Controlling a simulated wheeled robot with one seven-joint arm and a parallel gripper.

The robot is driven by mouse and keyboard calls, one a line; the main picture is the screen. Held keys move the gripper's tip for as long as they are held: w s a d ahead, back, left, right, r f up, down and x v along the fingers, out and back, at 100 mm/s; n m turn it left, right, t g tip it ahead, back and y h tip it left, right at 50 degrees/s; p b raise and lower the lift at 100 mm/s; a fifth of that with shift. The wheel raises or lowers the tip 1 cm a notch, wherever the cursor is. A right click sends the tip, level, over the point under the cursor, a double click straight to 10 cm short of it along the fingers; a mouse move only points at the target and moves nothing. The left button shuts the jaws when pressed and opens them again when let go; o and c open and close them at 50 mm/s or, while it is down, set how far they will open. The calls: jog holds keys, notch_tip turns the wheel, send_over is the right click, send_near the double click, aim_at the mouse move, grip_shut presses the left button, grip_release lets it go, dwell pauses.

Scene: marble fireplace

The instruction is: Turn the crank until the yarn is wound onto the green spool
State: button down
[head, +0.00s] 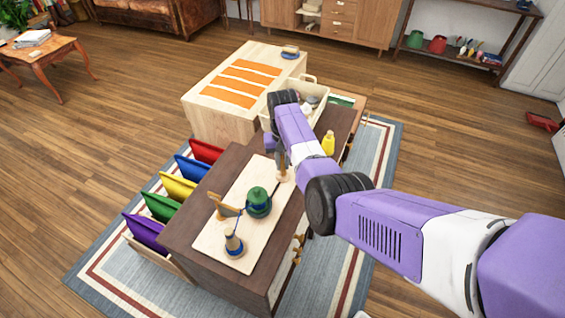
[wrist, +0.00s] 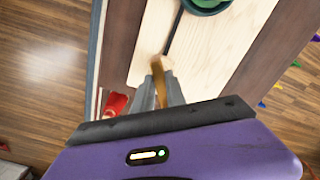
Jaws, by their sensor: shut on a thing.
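The green spool (head: 258,202) stands on a pale wooden board (head: 215,243) in the head view. Its edge also shows at the top of the wrist view (wrist: 207,4). A smaller wooden spool with blue yarn (head: 234,246) stands near the board's front end. A blue strand runs from it past a wooden guide (head: 222,206) toward the green spool. In the wrist view a dark crank arm (wrist: 174,32) reaches from the green spool toward a wooden crank handle (wrist: 157,68). My gripper (wrist: 161,92) is shut on this handle. How much yarn is wound is too small to tell.
The board lies on a dark cabinet top (head: 190,215). A yellow bottle (head: 328,143) and a cream bin (head: 310,95) stand behind my gripper. Coloured panels (head: 178,186) line the left side. A pale table with orange strips (head: 240,84) stands beyond.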

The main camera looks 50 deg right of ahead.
aim_at(283, 165)
jog(key=shift+m, duration=1.2)
jog(key=c, duration=1.4)
grip_release()
jog(key=shift+o, duration=0.2)
jog(key=shift+r, duration=0.1)
notch_tip(283, 165, up, 8)
jog(key=shift+f, duration=0.15)
